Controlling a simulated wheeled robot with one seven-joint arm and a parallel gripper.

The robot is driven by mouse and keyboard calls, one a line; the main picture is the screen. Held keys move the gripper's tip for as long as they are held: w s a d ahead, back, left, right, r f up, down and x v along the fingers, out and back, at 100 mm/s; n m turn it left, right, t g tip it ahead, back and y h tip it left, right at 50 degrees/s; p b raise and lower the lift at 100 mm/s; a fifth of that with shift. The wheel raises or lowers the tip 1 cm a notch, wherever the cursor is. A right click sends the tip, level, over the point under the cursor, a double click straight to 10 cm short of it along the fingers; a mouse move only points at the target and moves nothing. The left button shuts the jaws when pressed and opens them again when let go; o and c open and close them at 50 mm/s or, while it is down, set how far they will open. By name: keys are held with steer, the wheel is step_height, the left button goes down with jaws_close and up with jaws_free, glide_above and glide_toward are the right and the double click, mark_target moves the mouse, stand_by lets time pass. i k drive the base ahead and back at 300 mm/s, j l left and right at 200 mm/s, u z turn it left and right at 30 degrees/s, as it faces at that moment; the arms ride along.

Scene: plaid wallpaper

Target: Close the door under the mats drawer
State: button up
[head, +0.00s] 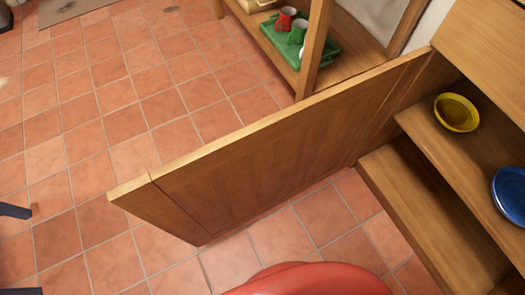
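A wooden cabinet door (270,155) stands wide open in the head view. It swings out from the cabinet at the right and reaches across the middle of the picture, its free end at the lower left. The open cabinet shows wooden shelves (430,215). A yellow bowl (457,113) and a blue bowl (510,192) sit on the upper shelf. A plain wooden front (490,45) is above the opening; no mats show. My gripper is not in view.
A wooden shelf unit (315,50) behind the door holds a green tray (322,62) with a red mug (286,19) and a light cup (298,32). Dark legs (14,210) show at the left edge.

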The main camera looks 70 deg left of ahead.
mark_target(199, 196)
steer(key=k+l+z, duration=0.15)
steer(key=k, duration=0.2)
steer(key=k+l+z, duration=0.1)
steer(key=k, duration=0.25)
steer(key=k+j+z, duration=0.2)
steer(key=z, duration=0.3)
steer(key=k+z, duration=0.25)
steer(key=z, duration=0.25)
steer(key=k+j+z, duration=0.1)
steer(key=k+z, duration=0.15)
steer(key=z, duration=0.25)
steer(key=k+l+z, duration=0.1)
steer(key=z, duration=0.4)
steer(key=k+z, duration=0.15)
steer(key=k, duration=1)
steer(key=u, duration=0.4)
steer(key=k+u, duration=0.1)
steer(key=u, duration=0.3)
steer(key=j+u, duration=0.1)
steer(key=u, duration=0.3)
steer(key=j+u, duration=0.1)
steer(key=u, duration=0.7)
steer(key=k+j+z, duration=0.55)
